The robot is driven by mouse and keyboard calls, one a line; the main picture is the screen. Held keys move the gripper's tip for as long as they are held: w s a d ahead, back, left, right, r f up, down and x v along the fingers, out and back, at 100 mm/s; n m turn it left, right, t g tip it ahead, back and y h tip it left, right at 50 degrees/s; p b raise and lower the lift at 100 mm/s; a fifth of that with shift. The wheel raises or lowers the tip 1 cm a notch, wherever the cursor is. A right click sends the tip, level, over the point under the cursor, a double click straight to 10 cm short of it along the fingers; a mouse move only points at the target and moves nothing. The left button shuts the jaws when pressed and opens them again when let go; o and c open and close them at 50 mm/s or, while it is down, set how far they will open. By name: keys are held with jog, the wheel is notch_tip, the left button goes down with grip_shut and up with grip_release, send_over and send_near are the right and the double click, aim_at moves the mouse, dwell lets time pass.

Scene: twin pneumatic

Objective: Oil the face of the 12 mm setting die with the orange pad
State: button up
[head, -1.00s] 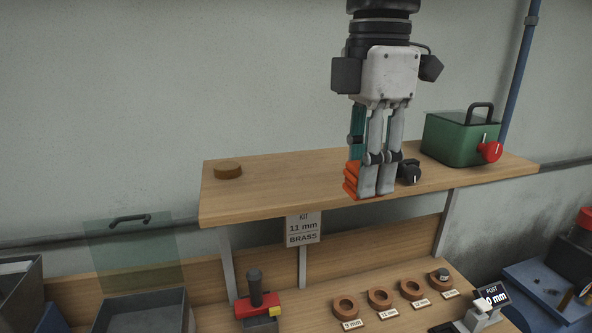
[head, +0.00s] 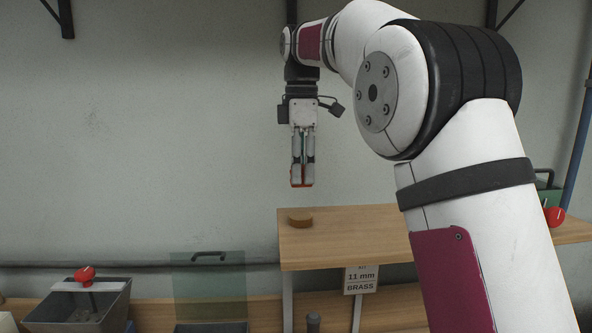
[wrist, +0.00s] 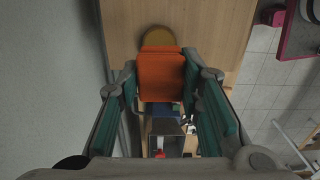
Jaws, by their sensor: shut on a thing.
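My gripper (head: 302,180) is shut on the orange pad (head: 300,185) and holds it in the air, above and apart from the shelf. In the wrist view the orange pad (wrist: 162,76) sits between the two fingertips of my gripper (wrist: 161,78). The setting dies are not in the head view; I cannot pick out the 12 mm die in the wrist view.
A round brown disc (head: 300,221) lies on the wooden shelf (head: 350,235). A card (head: 361,279) below reads 11 mm BRASS. At left are a grey bin with a red knob (head: 85,272) and a clear green panel (head: 208,288). My arm hides much of the right.

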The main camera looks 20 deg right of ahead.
aim_at(301, 215)
jog(key=shift+a+f, duration=0.1)
jog(key=shift+f, duration=2.85)
jog(key=shift+f+p, duration=0.3)
jog(key=shift+f, duration=0.4)
jog(key=shift+r+b, duration=0.35)
jog(key=shift+r, duration=3.25)
